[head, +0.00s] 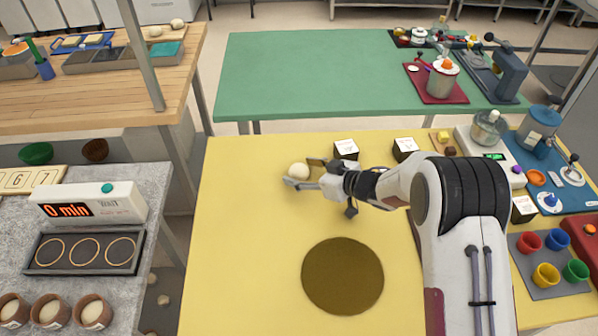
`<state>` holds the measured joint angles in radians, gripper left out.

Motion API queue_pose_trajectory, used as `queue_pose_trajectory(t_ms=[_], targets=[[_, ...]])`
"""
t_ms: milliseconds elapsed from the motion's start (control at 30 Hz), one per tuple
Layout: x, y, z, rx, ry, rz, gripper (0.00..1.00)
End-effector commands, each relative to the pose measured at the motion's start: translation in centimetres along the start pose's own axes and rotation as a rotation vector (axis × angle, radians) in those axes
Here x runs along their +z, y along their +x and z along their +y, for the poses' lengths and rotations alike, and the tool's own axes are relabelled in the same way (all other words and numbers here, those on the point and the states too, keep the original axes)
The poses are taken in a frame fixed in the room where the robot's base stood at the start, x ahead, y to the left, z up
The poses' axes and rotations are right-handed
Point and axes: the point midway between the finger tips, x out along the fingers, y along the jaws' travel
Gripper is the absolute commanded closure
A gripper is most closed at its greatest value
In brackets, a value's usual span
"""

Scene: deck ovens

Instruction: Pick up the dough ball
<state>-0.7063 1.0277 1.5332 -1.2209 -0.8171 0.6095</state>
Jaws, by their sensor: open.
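A pale, round dough ball (299,171) is on the yellow table (225,230), near its far edge. My gripper (301,174) is open around the ball, with one finger on its near left side and the other on its far right side. I cannot tell whether the fingers touch the ball. My arm reaches in from the right and ends low over the table.
A brown round mat (343,276) lies nearer on the yellow table. Small white boxes (346,149) (405,148) stand just beyond my gripper and arm. A scale (490,140) and coloured cups (545,275) crowd the right side. The table's left part is clear.

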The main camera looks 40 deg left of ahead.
Motion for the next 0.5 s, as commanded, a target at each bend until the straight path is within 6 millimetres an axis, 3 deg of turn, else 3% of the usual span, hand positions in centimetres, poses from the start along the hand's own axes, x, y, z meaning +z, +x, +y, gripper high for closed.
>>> queue_pose_trajectory(t_ms=[267,400,433,500], targets=[[-0.01,-0.03,0.01,0.0,0.0,0.0,0.41],[-0.02,-0.03,0.01,0.0,0.0,0.0,0.78],[-0.02,-0.03,0.01,0.0,0.0,0.0,0.83],[-0.01,-0.03,0.02,0.0,0.0,0.0,0.83]])
